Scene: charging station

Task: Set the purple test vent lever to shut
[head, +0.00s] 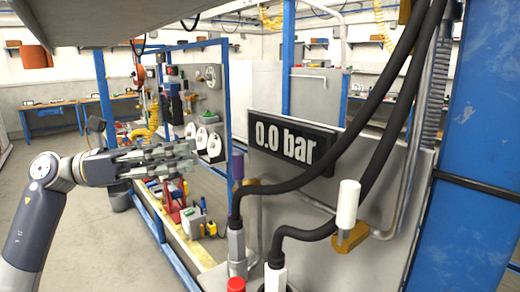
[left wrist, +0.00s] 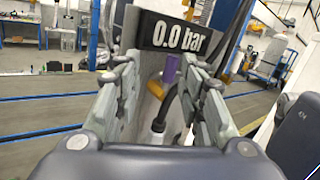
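The purple test vent lever (head: 238,165) stands roughly upright at the left edge of the grey panel, beside a black hose. It also shows in the left wrist view (left wrist: 170,70), between my fingers and beyond their tips, with a yellow valve part (left wrist: 155,88) beside it. My left gripper (head: 192,158) is to the left of the lever, pointing toward the panel. In the left wrist view its two fingers (left wrist: 162,75) are spread with an empty gap between them. I see no contact with the lever. My right gripper is not in view.
A black display (head: 291,143) on the panel reads 0.0 bar. Thick black hoses (head: 352,130) run in front of it. A white-handled lever (head: 348,203) on a yellow valve is to the right. A red knob (head: 236,285) is low in front. A blue post (head: 470,150) stands at right.

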